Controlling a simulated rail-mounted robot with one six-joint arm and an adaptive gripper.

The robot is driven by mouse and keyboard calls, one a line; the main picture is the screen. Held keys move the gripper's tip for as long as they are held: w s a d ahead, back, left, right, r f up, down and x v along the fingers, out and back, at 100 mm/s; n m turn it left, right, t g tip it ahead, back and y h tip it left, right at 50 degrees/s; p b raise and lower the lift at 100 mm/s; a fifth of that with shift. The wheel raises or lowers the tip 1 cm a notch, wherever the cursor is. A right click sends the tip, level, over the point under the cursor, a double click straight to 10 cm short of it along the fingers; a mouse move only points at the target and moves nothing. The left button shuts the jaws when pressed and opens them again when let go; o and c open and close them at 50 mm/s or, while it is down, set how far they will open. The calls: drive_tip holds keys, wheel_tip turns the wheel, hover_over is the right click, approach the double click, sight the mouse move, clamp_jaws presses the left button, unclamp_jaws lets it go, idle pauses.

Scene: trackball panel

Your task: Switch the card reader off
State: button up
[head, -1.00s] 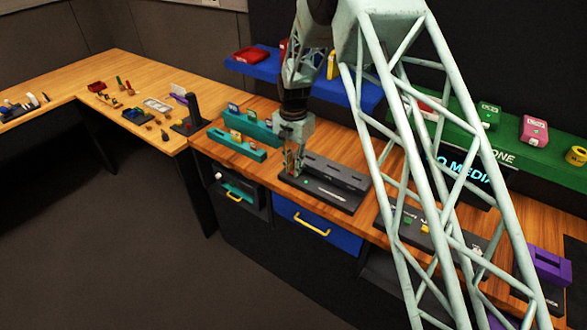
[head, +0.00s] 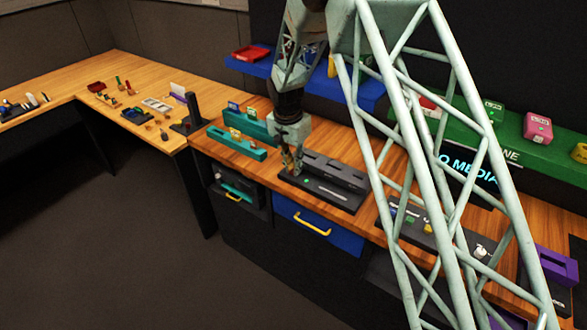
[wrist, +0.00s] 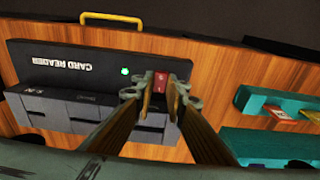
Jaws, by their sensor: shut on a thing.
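The card reader (head: 325,192) is a long black unit on the wooden counter, with a raised slotted block along its back. In the wrist view its dark panel (wrist: 50,68) carries upside-down "CARD READER" lettering. A small green light (wrist: 125,71) is lit on it. A red switch (wrist: 160,80) sits beside the light, between my fingertips. My gripper (wrist: 158,90) is shut on this red switch, and the fingers partly hide it. In the head view my gripper (head: 292,168) is down at the left end of the reader, and the switch is hidden there.
A teal rack (head: 237,145) with cards stands left of the reader. A blue drawer (head: 318,225) with a yellow handle is below the counter. A dark panel (head: 410,222) with small parts lies to the right. A blue shelf (head: 345,92) runs behind.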

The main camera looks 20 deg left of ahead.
sight(291, 173)
drive_tip(key=o, duration=0.8)
drive_tip(key=shift+o, duration=0.2)
drive_tip(key=shift+r, duration=0.1)
wheel_tip(291, 173, up, 12)
drive_tip(key=s, duration=0.1)
drive_tip(key=shift+s+a, duration=0.2)
idle(0.3)
